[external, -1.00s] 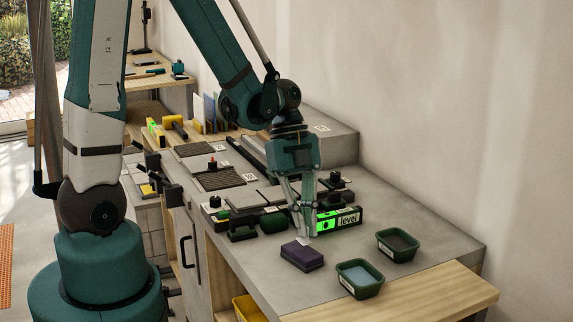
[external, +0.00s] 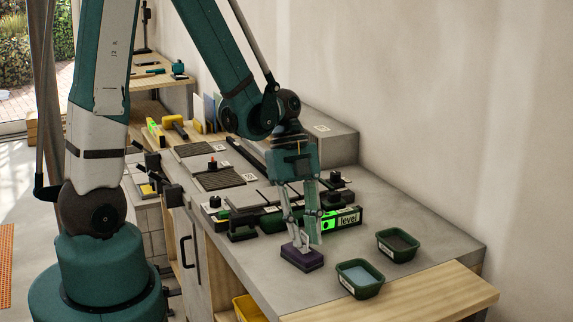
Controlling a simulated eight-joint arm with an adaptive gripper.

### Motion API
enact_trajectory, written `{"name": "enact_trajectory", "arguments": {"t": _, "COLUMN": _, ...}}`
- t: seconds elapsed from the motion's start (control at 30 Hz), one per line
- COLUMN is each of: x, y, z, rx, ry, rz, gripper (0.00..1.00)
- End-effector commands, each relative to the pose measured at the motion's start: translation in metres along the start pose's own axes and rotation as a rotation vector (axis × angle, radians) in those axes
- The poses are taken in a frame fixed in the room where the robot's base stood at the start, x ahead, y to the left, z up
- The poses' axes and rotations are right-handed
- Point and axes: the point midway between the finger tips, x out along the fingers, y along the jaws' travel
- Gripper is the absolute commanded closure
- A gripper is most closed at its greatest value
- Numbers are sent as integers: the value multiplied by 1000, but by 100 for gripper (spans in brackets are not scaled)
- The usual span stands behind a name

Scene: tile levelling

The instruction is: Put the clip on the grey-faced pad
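My gripper (external: 306,246) points down, with its fingertips at the top of a dark purple block (external: 302,262) on the bench. The two fingers look a little apart, but the tips are too small to tell whether they are open or shut on something. A small pale patch shows at the fingertips; I cannot tell whether it is a clip or part of the finger. I cannot make out the clip for certain. Two green trays stand to the right: one has a dark grey inside (external: 399,241), the other a light blue inside (external: 360,277). I cannot tell which thing is the grey-faced pad.
A level (external: 347,217) with a bright green end lies just behind my gripper. Dark clamps and tiles (external: 219,179) fill the bench to the left and back. The grey bench top (external: 425,223) is clear at the right. A wooden ledge (external: 440,291) runs along the front.

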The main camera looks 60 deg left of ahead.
Motion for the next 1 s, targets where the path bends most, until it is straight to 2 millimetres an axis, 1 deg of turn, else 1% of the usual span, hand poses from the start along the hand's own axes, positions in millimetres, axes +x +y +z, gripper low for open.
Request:
{"name": "enact_trajectory", "arguments": {"t": 0.37, "x": -2, "y": 0, "z": -1, "rx": 0, "ry": 0, "rz": 0, "gripper": 82}}
{"name": "enact_trajectory", "arguments": {"t": 0.57, "x": -10, "y": 0, "z": -1, "rx": -1, "ry": 0, "rz": 0, "gripper": 82}}
{"name": "enact_trajectory", "arguments": {"t": 0.77, "x": -28, "y": 0, "z": -1, "rx": -1, "ry": 0, "rz": -1, "gripper": 82}}
{"name": "enact_trajectory", "arguments": {"t": 1.0, "x": -57, "y": 0, "z": -1, "rx": -2, "ry": 0, "rz": -1, "gripper": 82}}
